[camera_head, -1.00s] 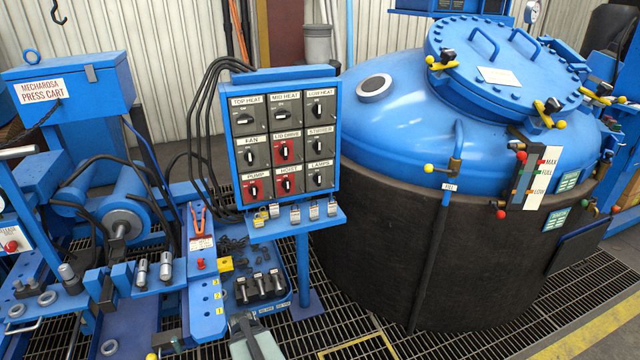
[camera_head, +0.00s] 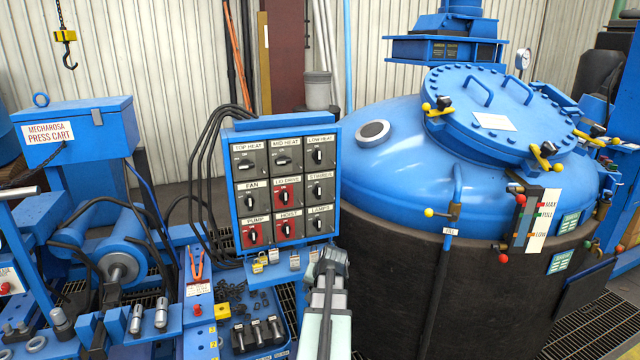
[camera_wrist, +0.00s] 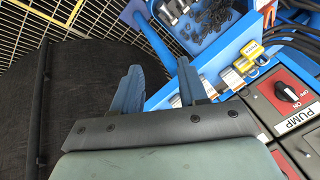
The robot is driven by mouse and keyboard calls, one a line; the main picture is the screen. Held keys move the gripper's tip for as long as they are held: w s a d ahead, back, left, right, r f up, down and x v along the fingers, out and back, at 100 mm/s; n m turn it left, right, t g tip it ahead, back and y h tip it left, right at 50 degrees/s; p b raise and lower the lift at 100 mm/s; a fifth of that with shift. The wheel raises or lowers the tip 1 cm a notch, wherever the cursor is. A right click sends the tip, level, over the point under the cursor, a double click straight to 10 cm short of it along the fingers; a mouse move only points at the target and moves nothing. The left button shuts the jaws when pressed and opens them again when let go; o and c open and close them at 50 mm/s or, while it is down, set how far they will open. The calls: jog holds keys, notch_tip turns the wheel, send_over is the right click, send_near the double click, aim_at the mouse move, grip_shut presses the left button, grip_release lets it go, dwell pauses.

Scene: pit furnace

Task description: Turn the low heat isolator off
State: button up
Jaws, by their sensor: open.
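The low heat isolator (camera_head: 318,156) is a black rotary knob on a grey plate at the top right of the blue switch panel (camera_head: 337,190). Its handle stands upright, while the top heat (camera_head: 246,164) and mid heat (camera_head: 282,160) handles lie level. My gripper (camera_head: 332,256) is in front of and below the panel's lower right corner, well under the low heat knob and apart from it. In the wrist view my gripper (camera_wrist: 160,80) has its two blue-grey fingers apart with nothing between them. The low heat knob is outside the wrist view.
Padlocks (camera_head: 294,260) hang on the ledge below the panel. The red pump switch (camera_wrist: 289,92) shows at the wrist view's right. The large blue-lidded furnace (camera_head: 420,150) stands right of the panel. The press cart (camera_head: 80,150) is left. Black cables (camera_head: 205,150) loop behind the panel.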

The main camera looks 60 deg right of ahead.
aim_at(319, 156)
jog(key=d+r+m+t+h, duration=0.3)
jog(key=d+r+m, duration=0.3)
jog(key=r+m, duration=0.45)
jog(key=d+r+m+t+h, duration=0.2)
jog(key=d+r+m+h, duration=0.25)
jog(key=r+m, duration=0.6)
jog(key=d+r+m+t+h, duration=0.25)
jog(key=d+r+m, duration=0.45)
jog(key=r, duration=0.6)
jog(key=shift+m, duration=0.7)
jog(key=x, duration=0.8)
jog(key=w+a+x, duration=0.1)
jog(key=x, duration=0.4)
grip_shut()
